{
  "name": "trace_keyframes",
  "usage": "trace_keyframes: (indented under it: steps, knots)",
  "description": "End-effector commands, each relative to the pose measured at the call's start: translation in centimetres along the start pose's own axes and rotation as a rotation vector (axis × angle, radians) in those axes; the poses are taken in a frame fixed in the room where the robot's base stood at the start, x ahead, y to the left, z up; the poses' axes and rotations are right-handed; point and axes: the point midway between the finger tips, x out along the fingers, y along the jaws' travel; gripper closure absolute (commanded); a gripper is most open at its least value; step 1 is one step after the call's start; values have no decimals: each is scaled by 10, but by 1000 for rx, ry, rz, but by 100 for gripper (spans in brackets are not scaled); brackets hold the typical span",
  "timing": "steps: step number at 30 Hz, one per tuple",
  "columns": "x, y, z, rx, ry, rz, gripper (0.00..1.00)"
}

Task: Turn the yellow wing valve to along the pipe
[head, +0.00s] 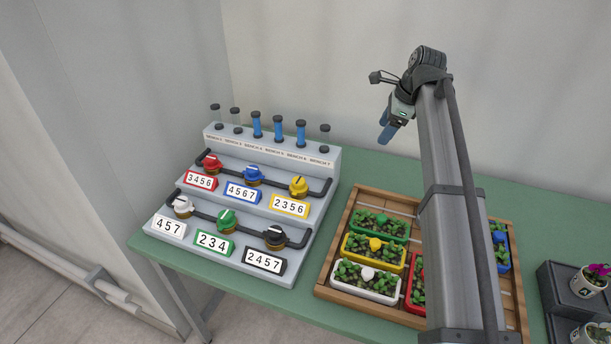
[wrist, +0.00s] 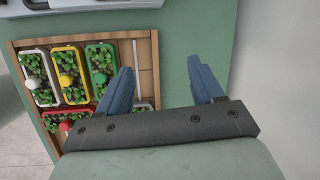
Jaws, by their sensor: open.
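The yellow wing valve (head: 298,186) sits on the upper pipe of the grey stepped stand, at the right end of its row. A yellow-framed label reading 2356 (head: 290,206) is in front of it. Its wing is too small for me to tell its angle to the pipe. My gripper (head: 386,132) is in the air to the right of the stand, above the back of the bench. In the wrist view my gripper (wrist: 164,82) shows two blue fingers spread apart with nothing between them. The valve is not in the wrist view.
Red (head: 211,162), blue (head: 253,174), white (head: 182,206), green (head: 226,219) and black (head: 274,236) valves share the stand. Tubes (head: 278,127) rise along its back. A wooden tray (head: 337,262) of planters is right of it. Dark blocks with potted flowers (head: 587,282) stand far right.

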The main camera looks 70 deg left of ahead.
Motion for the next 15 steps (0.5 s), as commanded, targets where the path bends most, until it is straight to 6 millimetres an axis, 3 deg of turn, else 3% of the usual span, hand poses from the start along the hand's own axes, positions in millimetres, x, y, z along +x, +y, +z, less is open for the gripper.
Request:
trace_keyframes:
  steps: [1, 6, 10, 15]
  knots:
    - [11, 10, 30, -33, -21, 41, 33]
    - [35, 44, 104, -119, -78, 160, 33]
    - [44, 62, 138, -160, -102, 218, 33]
    - [51, 72, 154, -181, -114, 248, 33]
